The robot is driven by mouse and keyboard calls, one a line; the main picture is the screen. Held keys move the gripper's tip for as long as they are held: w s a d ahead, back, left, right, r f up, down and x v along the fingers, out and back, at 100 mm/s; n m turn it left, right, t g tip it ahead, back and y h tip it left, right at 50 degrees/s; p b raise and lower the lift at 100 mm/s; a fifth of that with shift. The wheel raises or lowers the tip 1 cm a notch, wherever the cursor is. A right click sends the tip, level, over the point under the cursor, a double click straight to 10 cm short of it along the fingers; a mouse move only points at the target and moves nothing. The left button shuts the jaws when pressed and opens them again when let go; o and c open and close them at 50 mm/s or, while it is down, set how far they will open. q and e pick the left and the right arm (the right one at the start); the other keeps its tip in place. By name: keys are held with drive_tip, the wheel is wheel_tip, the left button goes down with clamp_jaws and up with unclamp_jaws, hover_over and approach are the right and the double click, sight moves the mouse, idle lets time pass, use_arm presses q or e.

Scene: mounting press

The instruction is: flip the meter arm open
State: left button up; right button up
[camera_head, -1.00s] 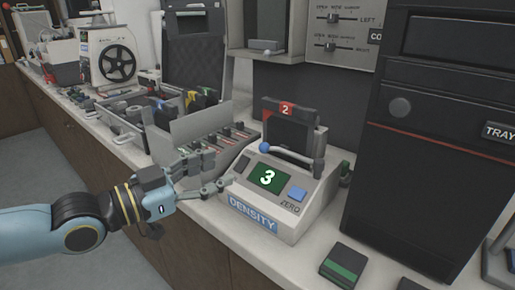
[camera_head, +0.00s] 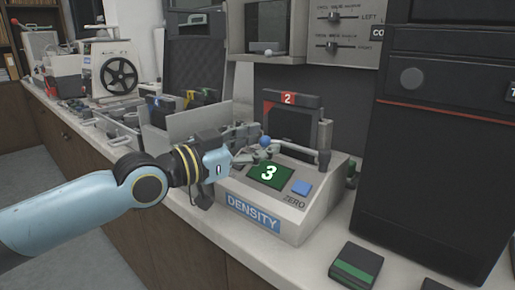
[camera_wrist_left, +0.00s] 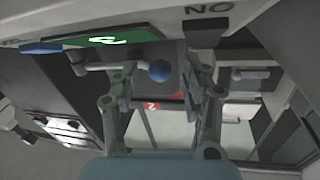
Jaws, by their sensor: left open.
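The density meter (camera_head: 290,218) stands on the counter, with a green display (camera_head: 270,174) reading 3 and a blue ZERO button (camera_head: 302,188). Its meter arm (camera_head: 298,151) is a thin bar lying across the top, from a post at the right to a blue ball (camera_head: 265,142) at its free end. My left gripper (camera_head: 257,143) is open at the ball, its fingers partly overlapping it in the head view. In the left wrist view the blue ball (camera_wrist_left: 160,71) shows between the two open fingers. I cannot tell whether they touch it. My right gripper is not in view.
A dark frame with a red 2 tag (camera_head: 288,98) stands behind the meter arm. A tall black cabinet (camera_head: 440,140) closes off the right. A dark green-striped block (camera_head: 355,268) lies in front right. Open cases (camera_head: 199,124) stand at the left.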

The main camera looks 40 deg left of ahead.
use_arm(q)
clamp_jaws()
idle(0.4)
